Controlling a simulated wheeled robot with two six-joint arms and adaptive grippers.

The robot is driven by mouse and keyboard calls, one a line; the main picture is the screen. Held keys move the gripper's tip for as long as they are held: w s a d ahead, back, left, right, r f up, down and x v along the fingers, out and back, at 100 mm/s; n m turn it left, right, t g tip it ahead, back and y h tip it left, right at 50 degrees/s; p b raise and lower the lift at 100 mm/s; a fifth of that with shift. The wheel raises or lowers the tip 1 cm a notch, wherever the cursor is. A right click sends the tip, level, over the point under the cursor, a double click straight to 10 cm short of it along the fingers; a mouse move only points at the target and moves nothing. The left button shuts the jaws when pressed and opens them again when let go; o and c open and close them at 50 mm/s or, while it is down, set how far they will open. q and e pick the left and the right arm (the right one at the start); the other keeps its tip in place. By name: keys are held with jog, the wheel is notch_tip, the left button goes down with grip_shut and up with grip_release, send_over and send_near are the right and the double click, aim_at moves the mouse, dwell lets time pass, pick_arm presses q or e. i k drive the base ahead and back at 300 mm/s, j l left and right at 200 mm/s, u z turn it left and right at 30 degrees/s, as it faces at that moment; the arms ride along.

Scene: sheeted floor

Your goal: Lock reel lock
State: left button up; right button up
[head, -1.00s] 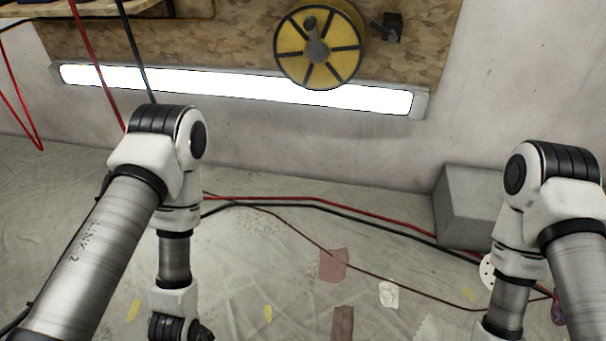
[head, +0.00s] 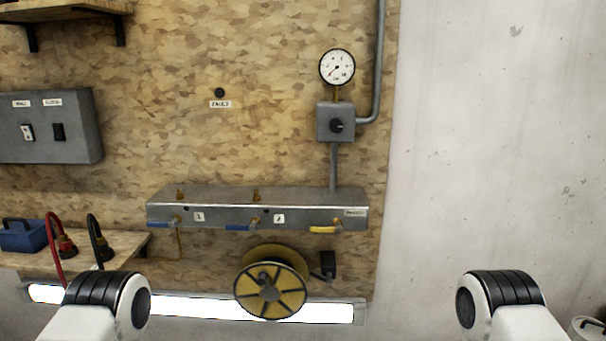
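The reel (head: 270,289) is a yellow spool with dark spokes and a grey hub, mounted low on the chipboard wall panel. A small black block (head: 328,265) sits just right of the reel, on the panel; I cannot tell whether it is the reel lock or which way it is set. The upper joints of my two arms show at the bottom left and bottom right, below and to either side of the reel. Both grippers are outside the head view.
Above the reel runs a metal manifold (head: 330,207) with blue and yellow handles. A gauge (head: 337,67) and a grey knob box (head: 335,122) are higher up. A switch box (head: 48,127) and a shelf with a blue caddy (head: 22,236) are at left. The wall right of the panel is bare.

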aim_at(328, 280)
jog(key=i+j, duration=0.15)
jog(key=j, duration=0.15)
jog(key=i+j, duration=0.15)
jog(key=i+j+z, duration=0.1)
jog(key=j, duration=0.75)
